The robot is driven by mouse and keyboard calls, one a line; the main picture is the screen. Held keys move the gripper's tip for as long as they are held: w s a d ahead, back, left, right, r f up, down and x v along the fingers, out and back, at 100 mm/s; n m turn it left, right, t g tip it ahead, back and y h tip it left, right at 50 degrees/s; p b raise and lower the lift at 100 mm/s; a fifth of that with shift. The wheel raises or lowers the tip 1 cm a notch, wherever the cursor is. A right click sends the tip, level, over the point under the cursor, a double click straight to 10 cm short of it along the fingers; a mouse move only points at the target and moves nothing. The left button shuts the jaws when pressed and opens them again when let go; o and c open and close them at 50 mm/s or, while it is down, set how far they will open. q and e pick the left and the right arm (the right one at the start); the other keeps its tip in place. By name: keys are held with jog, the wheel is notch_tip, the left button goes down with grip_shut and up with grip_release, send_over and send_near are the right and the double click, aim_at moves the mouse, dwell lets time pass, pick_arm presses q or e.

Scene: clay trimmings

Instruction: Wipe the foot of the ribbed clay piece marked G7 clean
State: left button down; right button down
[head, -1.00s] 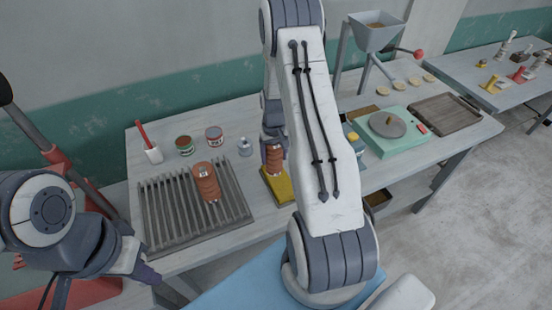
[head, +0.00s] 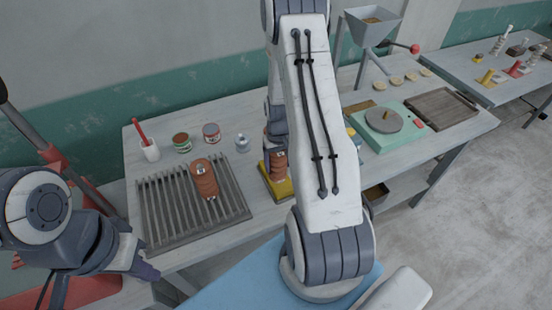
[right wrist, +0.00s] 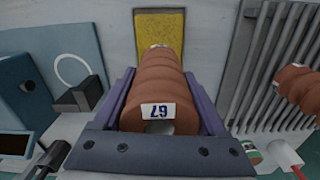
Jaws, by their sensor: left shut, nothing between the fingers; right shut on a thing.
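The ribbed orange-brown clay piece with a G7 label, upside down in the right wrist view (right wrist: 158,85), is between the two fingers of my right gripper (right wrist: 165,100). In the head view the held piece (head: 278,163) is over a yellow pad (head: 268,193), its lower end at or just above it; contact is unclear. The pad also shows in the right wrist view (right wrist: 158,38) beyond the piece's far end. The foot's surface is hidden. My left gripper (head: 148,273) is shut and empty by the table's front left.
A second ribbed piece (head: 204,178) lies on the slatted rack (head: 160,215), left of the pad. A green wheel unit (head: 385,130) stands right.

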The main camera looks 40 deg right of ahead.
jog(key=shift+s+a, duration=0.2)
jog(key=shift+s, duration=0.55)
jog(key=shift+s+a, duration=0.2)
jog(key=shift+s, duration=0.55)
jog(key=shift+w+d, duration=0.15)
jog(key=shift+w, duration=0.45)
jog(key=shift+w+d, duration=0.15)
jog(key=shift+w, duration=0.45)
jog(key=shift+w+d, duration=0.25)
jog(key=shift+w, duration=0.7)
jog(key=shift+w+d, duration=0.2)
jog(key=shift+w, duration=0.7)
jog(key=shift+w+d, duration=0.25)
jog(key=shift+w, duration=0.7)
notch_tip(320, 180, up, 7)
jog(key=p, duration=0.4)
jog(key=shift+p, duration=0.35)
